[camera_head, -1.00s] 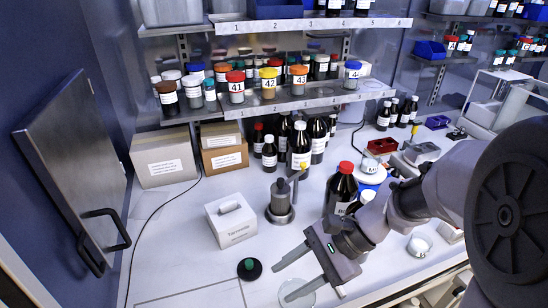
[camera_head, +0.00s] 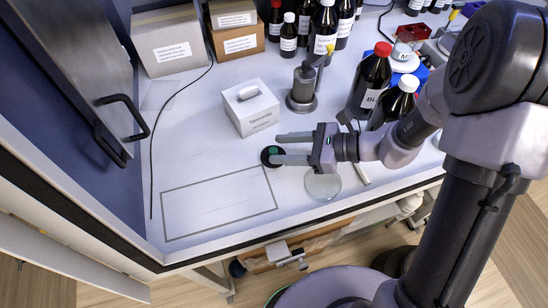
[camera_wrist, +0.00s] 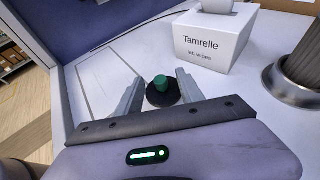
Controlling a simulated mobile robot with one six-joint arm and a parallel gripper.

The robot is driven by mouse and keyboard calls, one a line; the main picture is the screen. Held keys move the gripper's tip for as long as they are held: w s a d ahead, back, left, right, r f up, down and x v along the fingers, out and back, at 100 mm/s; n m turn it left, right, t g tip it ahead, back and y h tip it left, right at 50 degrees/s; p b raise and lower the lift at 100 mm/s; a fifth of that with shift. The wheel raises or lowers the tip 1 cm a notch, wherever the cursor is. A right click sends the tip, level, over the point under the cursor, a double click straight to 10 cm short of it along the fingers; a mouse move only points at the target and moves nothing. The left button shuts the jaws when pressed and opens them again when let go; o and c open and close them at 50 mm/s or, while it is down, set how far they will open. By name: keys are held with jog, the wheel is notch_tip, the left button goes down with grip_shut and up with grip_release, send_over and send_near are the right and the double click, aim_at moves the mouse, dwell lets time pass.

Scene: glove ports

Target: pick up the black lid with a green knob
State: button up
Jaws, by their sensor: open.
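The black lid (camera_head: 265,157) with a green knob (camera_head: 273,150) lies on the white bench top. In the wrist view the black lid (camera_wrist: 174,98) and its upright green knob (camera_wrist: 160,82) show just beyond and between my finger tips. My gripper (camera_head: 277,149) is open and empty. In the head view its two fingers reach left over the lid, one on each side of the knob, and partly cover the lid. I cannot tell the exact height of the fingers above the bench.
A white wipes box (camera_head: 250,108) stands just behind the lid, with a metal burner-like stand (camera_head: 302,90) to its right. A clear round dish (camera_head: 323,184) lies below my gripper. Dark bottles (camera_head: 371,80) stand at right. A marked rectangle (camera_head: 215,205) at front left is empty.

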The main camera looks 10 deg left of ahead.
aim_at(274, 150)
jog(key=x, duration=0.3)
jog(key=shift+f, duration=0.15)
grip_shut()
